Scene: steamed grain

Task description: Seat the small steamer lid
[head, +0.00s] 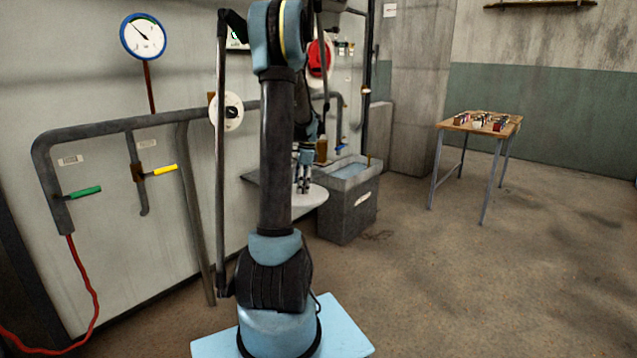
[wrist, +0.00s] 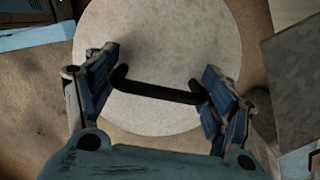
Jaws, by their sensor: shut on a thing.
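The lid is a round pale disc (wrist: 165,45) with a dark bar handle (wrist: 158,91) across it in the wrist view. My gripper (wrist: 160,86) is shut on this handle, with one blue-padded finger at each end of the bar. In the head view the pale disc (head: 312,197) shows level beneath my gripper (head: 302,186), beside the grey tank and partly behind my arm. What lies under the disc is hidden, and no steamer opening can be made out.
A grey tank (head: 346,208) of water stands just right of the disc. Pipes (head: 110,128) with green (head: 84,192) and yellow (head: 160,171) levers run along the left wall. A small wooden table (head: 451,125) with small items stands at the right. The floor between is clear.

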